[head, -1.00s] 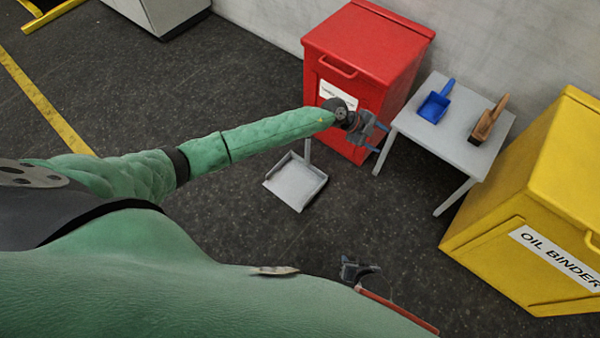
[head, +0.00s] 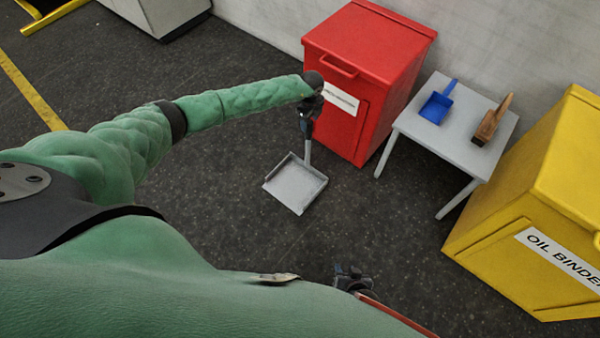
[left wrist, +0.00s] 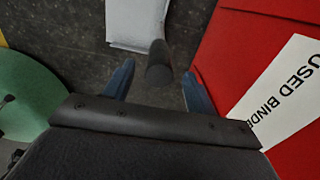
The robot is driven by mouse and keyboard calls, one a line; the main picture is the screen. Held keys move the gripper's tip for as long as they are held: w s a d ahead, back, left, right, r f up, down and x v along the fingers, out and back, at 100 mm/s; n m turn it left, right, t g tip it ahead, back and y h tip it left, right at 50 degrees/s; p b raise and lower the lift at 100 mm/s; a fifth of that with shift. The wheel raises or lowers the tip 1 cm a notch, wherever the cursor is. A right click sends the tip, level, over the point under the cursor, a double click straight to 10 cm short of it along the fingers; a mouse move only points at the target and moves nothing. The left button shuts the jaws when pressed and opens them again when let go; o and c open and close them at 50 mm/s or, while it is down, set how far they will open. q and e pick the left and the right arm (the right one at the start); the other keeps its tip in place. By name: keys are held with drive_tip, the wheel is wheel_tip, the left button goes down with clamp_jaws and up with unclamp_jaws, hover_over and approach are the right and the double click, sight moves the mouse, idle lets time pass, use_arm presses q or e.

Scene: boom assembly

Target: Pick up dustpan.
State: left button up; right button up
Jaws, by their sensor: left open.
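A grey long-handled dustpan (head: 296,184) stands on the dark floor left of the red bin, its handle rising from the pan. My left gripper (head: 307,122) is open at the upper part of this handle. In the left wrist view the dark handle end (left wrist: 158,66) lies between the two open blue fingers, with a gap on each side, and the pan (left wrist: 135,20) shows beyond. A small blue dustpan (head: 436,107) lies on the grey table. My right gripper (head: 351,278) is low in the head view, away from both; its jaws are too small to read.
The red bin (head: 375,60) stands close right of my left gripper and fills the right of the left wrist view. The grey table (head: 425,140) also holds a wooden brush (head: 490,122). A yellow bin (head: 530,220) stands at the right. Floor left of the dustpan is clear.

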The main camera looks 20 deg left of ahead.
use_arm(q)
drive_tip(key=shift+a+f, duration=0.1)
drive_tip(key=shift+f, duration=1.85)
drive_tip(key=shift+c, duration=0.3)
clamp_jaws()
drive_tip(key=shift+s, duration=0.1)
drive_tip(key=shift+r, duration=0.1)
